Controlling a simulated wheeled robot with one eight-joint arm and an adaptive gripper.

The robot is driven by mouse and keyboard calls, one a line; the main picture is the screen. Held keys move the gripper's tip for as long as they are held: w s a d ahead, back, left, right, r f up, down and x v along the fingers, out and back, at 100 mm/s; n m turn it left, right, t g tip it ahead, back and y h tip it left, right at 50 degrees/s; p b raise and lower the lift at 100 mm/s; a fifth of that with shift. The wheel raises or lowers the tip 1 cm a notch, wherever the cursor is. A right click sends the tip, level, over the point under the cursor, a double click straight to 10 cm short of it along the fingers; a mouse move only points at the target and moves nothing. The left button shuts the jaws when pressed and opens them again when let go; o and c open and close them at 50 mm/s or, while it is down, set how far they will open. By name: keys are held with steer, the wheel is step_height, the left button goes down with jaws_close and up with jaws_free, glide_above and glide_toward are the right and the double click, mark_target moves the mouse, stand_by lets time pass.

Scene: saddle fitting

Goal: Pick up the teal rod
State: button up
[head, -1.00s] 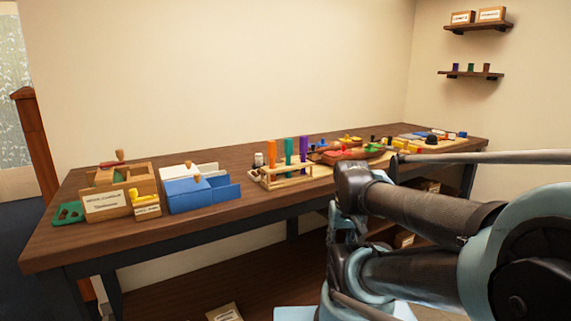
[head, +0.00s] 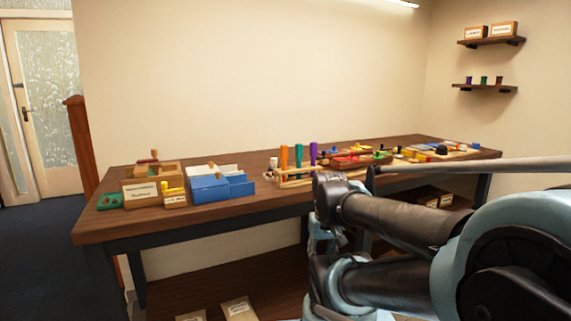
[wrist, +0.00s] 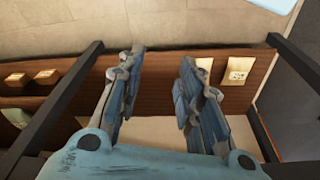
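The teal rod (head: 299,155) stands upright in a light wooden rack (head: 290,182) on the workbench, between an orange rod (head: 284,158) and a purple rod (head: 313,154). My gripper (wrist: 158,80) shows in the wrist view with its two fingers spread apart and nothing between them. It is away from the rod, over the lower shelf and floor area, and the rod is not in the wrist view. In the head view my folded arm fills the lower right and the fingertips cannot be made out.
The workbench (head: 110,222) runs along the wall. Left of the rack are blue boxes (head: 208,189) and a labelled wooden box (head: 141,193). Right of it lie a dark red tray (head: 360,161) and several small coloured parts. A lower shelf (head: 270,283) holds labelled cartons. Dark floor is clear at left.

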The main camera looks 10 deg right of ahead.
steer(key=shift+a, duration=0.35)
steer(key=shift+o, duration=0.3)
steer(key=shift+o, duration=0.9)
steer(key=shift+s+r, duration=0.15)
steer(key=shift+r, duration=0.05)
step_height(320, 180, up, 38)
steer(key=m+g, duration=0.2)
steer(key=m, duration=1.2)
glide_above(299, 157)
steer(key=w, duration=0.1)
steer(key=f, duration=1.7)
steer(key=shift+w+d, duration=0.1)
steer(key=shift+w, duration=0.15)
jaws_close()
